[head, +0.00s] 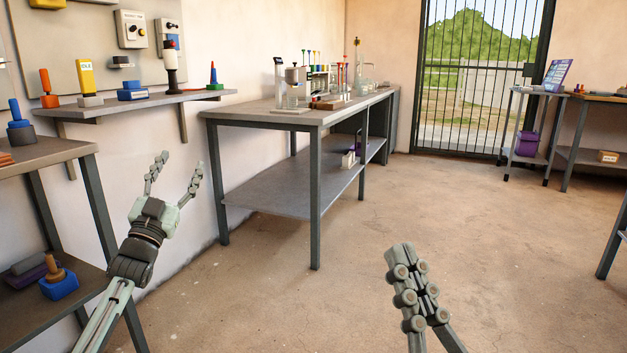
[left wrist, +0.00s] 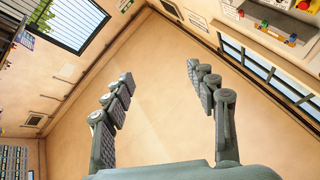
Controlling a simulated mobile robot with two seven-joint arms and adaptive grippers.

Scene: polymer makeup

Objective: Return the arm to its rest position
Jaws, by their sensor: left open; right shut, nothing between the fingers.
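My left gripper (head: 174,176) is raised at the left of the head view, in front of the wall and to the left of the grey workbench. Its fingers are spread apart with nothing between them. In the left wrist view the same gripper (left wrist: 157,88) shows open and empty, with only the room's walls and windows beyond it. My right gripper (head: 402,250) is at the bottom right of centre in the head view, above bare floor. Its fingers are together and hold nothing.
A grey workbench (head: 262,118) with lab glassware stands at the back centre. A wall shelf (head: 140,103) and a side table (head: 40,152) with coloured devices are at the left, near my left arm. A barred gate (head: 480,90) and a small cart (head: 530,130) are at the back right. The middle floor is clear.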

